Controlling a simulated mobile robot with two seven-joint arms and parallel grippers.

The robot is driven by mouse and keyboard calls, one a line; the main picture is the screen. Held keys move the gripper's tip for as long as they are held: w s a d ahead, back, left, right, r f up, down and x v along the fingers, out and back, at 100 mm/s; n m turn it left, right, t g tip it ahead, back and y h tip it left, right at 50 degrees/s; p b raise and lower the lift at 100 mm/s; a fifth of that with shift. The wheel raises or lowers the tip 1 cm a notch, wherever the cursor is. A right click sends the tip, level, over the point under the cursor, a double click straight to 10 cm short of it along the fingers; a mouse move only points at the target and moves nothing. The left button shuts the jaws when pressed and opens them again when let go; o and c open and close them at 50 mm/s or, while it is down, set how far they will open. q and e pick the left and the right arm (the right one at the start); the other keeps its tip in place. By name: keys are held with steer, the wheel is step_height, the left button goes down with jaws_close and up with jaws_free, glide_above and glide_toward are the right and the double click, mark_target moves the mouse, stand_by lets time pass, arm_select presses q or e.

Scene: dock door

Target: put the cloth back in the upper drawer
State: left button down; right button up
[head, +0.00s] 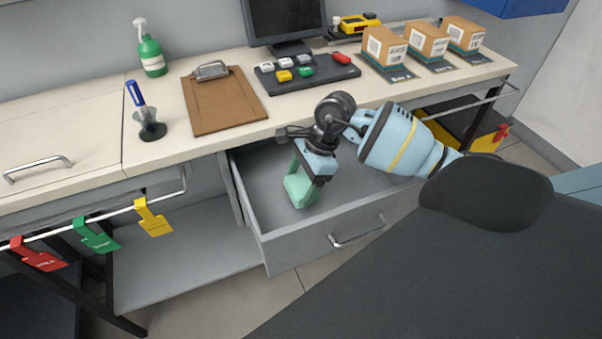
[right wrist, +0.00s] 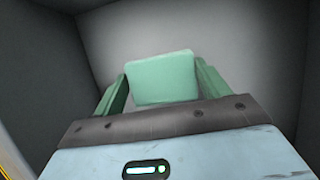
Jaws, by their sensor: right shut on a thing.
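The upper drawer (head: 283,250) under the bench top is pulled open, and its grey inside shows no other thing. My right gripper (head: 302,182) points down into the drawer, near its left side. It is shut on the green cloth (head: 299,190), which looks like a small folded block. In the right wrist view the cloth (right wrist: 162,78) sits between the two green fingers, with grey drawer surfaces around it. I cannot tell whether the cloth touches the drawer floor. My left gripper is not in view.
The drawer handle (head: 358,236) is on the drawer's front. Coloured tags (head: 152,218) hang from a rail at left.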

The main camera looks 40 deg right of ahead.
mark_target(305, 183)
steer(key=shift+f, duration=1.9)
steer(key=shift+f, duration=0.2)
steer(key=o, duration=1)
steer(key=shift+c, duration=0.2)
steer(key=shift+r, duration=0.1)
steer(key=shift+r, duration=0.25)
steer(key=v, duration=1.1)
steer(key=shift+d+r, duration=0.3)
steer(key=shift+a, duration=0.1)
